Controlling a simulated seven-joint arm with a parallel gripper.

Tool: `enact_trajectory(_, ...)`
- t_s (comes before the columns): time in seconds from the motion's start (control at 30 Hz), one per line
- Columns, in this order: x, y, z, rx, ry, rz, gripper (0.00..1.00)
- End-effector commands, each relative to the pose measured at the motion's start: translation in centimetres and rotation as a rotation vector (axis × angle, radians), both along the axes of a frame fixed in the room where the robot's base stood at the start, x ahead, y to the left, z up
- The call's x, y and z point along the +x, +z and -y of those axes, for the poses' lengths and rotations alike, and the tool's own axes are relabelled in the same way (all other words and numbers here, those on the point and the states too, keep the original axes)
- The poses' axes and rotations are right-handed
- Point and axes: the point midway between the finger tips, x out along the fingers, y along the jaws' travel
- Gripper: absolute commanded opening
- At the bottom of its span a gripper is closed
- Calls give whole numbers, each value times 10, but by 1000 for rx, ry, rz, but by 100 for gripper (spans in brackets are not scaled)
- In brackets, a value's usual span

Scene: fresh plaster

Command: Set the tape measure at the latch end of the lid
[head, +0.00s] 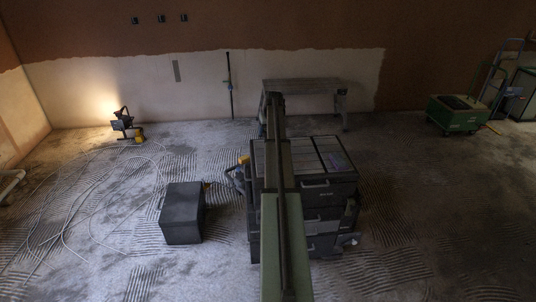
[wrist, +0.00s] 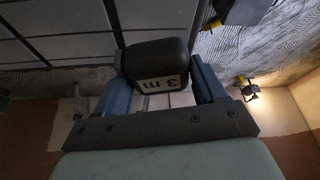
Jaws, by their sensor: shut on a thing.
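The tape measure (wrist: 158,62) is a small dark block with a pale label reading "3 m", seen upside down in the wrist view. My gripper (wrist: 156,70) is shut on it, one blue finger on each side. The ribbed grey lid (wrist: 62,22) fills the upper left of the wrist view, close beside the tape measure; I cannot tell the gap between them. In the head view the lid (head: 328,152) tops a stack of dark tool boxes (head: 325,214). My arm covers part of it; I cannot make out the tape measure or the latch clearly there.
A dark case (head: 182,214) stands on the floor left of the stack. A lit work lamp (head: 123,120) and loose cable lie farther left. A grey bench (head: 310,87) stands behind the stack, a green box (head: 455,114) at the far right. Floor right of the stack is clear.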

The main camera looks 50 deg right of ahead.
Motion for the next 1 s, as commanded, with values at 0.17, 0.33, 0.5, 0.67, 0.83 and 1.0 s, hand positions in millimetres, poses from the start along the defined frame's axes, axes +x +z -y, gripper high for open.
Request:
enact_trajectory(0.17, 3, 0, -2, 1, 120, -1, 32)
enact_trajectory(0.33, 3, -1, -3, 0, 185, -1, 32)
enact_trajectory(0.5, 3, -14, -4, 1, 198, -1, 32)
enact_trajectory(0.67, 3, -40, -4, 2, 197, -1, 32)
enact_trajectory(0.83, 3, -61, -3, 1, 197, -1, 32)
enact_trajectory(1.0, 3, -73, -3, 1, 197, -1, 32)
